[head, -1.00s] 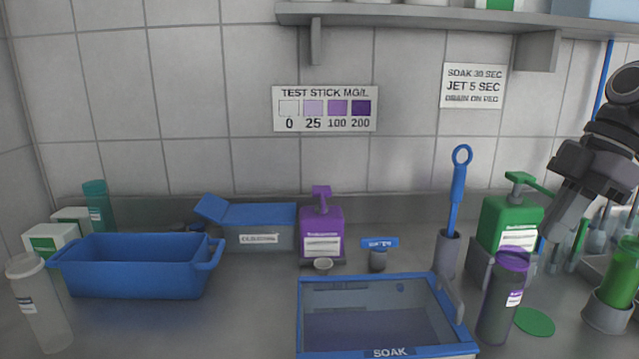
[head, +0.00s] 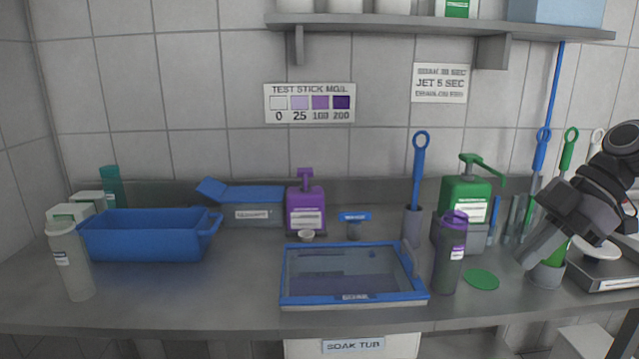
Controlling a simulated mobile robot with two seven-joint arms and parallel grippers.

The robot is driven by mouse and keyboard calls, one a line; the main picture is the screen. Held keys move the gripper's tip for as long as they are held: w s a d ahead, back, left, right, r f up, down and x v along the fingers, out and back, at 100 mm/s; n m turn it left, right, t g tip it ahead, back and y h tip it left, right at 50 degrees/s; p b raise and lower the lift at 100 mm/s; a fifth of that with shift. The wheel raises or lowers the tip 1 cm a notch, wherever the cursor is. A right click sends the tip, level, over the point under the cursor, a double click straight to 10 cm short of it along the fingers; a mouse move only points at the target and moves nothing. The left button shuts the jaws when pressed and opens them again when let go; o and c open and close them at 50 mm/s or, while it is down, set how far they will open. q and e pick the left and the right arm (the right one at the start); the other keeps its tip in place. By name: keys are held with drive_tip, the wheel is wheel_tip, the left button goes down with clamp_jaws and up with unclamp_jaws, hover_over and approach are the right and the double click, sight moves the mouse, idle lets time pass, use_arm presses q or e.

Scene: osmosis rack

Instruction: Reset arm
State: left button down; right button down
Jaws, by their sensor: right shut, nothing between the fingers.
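My right gripper (head: 533,258) comes in from the right edge in the head view. It points down and to the left, and its fingers are shut with nothing between them. It appears in front of the green bottle in a grey holder (head: 546,274); I cannot tell whether they touch. My left gripper is out of view.
A blue bin (head: 140,240) and a pale bottle (head: 70,262) stand left. A scale (head: 605,283) is at right.

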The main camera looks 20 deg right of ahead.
drive_tip(key=a+f+m+t+y, duration=0.1)
drive_tip(key=a+f+m+t, duration=0.2)
drive_tip(key=f, duration=0.5)
drive_tip(key=a+f+m+t, duration=0.15)
drive_tip(key=f+t, duration=0.25)
drive_tip(key=f, duration=0.5)
drive_tip(key=a+f+m+t+y, duration=0.1)
drive_tip(key=a+f+t, duration=0.25)
drive_tip(key=f, duration=0.45)
drive_tip(key=s+a+f+m+g+h, duration=0.1)
drive_tip(key=s+a+f+m+h, duration=0.2)
drive_tip(key=a+f, duration=0.4)
drive_tip(key=s+a+f+m+g+h, duration=0.1)
drive_tip(key=s+a+f+m+h, duration=0.2)
drive_tip(key=s+a+f+m, duration=0.2)
drive_tip(key=s+a+f, duration=0.2)
drive_tip(key=s+f, duration=0.1)
drive_tip(key=shift+a+h, duration=0.3)
drive_tip(key=shift+a, duration=0.1)
drive_tip(key=shift+f, duration=0.1)
